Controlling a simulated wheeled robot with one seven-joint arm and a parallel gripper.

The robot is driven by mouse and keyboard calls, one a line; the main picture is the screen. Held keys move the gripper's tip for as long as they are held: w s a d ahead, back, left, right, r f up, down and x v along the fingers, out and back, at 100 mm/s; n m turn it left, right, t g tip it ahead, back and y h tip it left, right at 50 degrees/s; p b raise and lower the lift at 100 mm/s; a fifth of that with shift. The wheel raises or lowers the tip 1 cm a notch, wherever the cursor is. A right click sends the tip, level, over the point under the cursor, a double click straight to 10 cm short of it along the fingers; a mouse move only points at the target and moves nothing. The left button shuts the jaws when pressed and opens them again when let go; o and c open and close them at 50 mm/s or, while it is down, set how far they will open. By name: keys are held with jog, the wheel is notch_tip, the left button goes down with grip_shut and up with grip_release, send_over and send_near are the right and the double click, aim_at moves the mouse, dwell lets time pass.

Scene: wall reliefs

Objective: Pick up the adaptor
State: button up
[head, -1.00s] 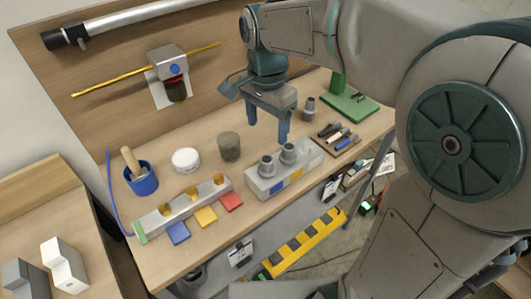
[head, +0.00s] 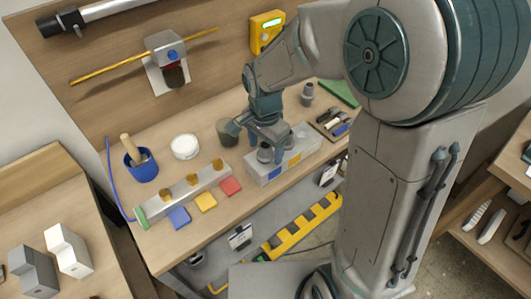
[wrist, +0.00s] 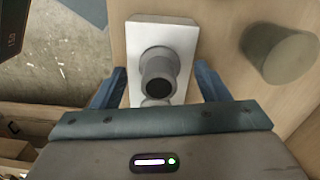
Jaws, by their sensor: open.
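Grey stepped cylinders, which look like adaptors, stand on a pale grey block (head: 299,152) near the table's front edge. One such adaptor (head: 265,153) is just below my gripper (head: 265,144) in the head view, and a second shows partly beside it. In the wrist view an adaptor (wrist: 158,72) with a dark round opening lies between the two blue fingers of my gripper (wrist: 158,82), with a gap on both sides. Part of another shows below it, cut off by my gripper. A separate grey adaptor (head: 307,93) stands on the table farther back. My gripper is open and empty.
A dark green-grey cylinder (head: 227,132) stands close behind my gripper; it also shows in the wrist view (wrist: 280,52). A metal rail (head: 190,193) with brass knobs, a white jar (head: 185,147) and a blue cup (head: 141,167) are to the left. A tool tray (head: 331,122) is right.

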jog(key=shift+f, duration=0.45)
jog(key=shift+c, duration=0.3)
jog(key=c, duration=1)
notch_tip(320, 180, up, 10)
jog(key=shift+f+b, duration=0.1)
jog(key=shift+b, duration=0.2)
jog(key=shift+r+p, duration=1.7)
jog(key=shift+r, duration=0.7)
